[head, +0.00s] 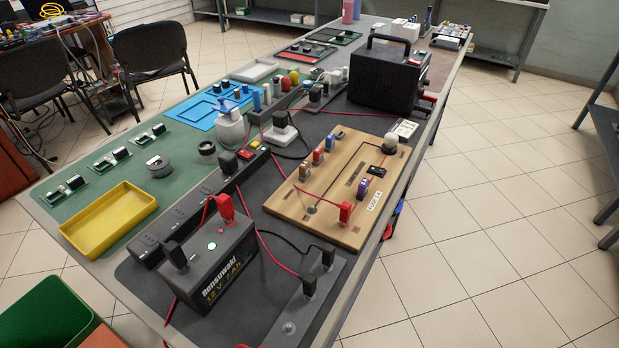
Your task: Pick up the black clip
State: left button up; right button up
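A black clip (176,257) sits upright at the left end of the dark battery (222,283), which is marked 12 V 7 Ah. A red clip (224,207) stands at the battery's other end, with a red wire at it. Two small black clip-like pieces (309,285) stand on a grey block at the front right of the battery; I cannot tell whether they are clips of the same kind. Neither of my grippers is in view.
A wooden board (285,213) with a red clip (345,211) and small parts lies right of a long dark strip (190,215). A yellow tray (107,240) lies at the left. Red and black wires cross the mat. A black box with a handle (388,78) stands farther back.

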aim_at(310, 281)
jog(key=l+u, duration=0.95)
jog(key=k+j+z, duration=0.1)
jog(key=j+z, duration=0.35)
jog(key=k+l+u, duration=0.3)
jog(key=l+u, duration=0.25)
jog(key=u, duration=0.15)
jog(key=l+u, duration=0.55)
jog(key=u, duration=0.2)
jog(key=i+l, duration=0.05)
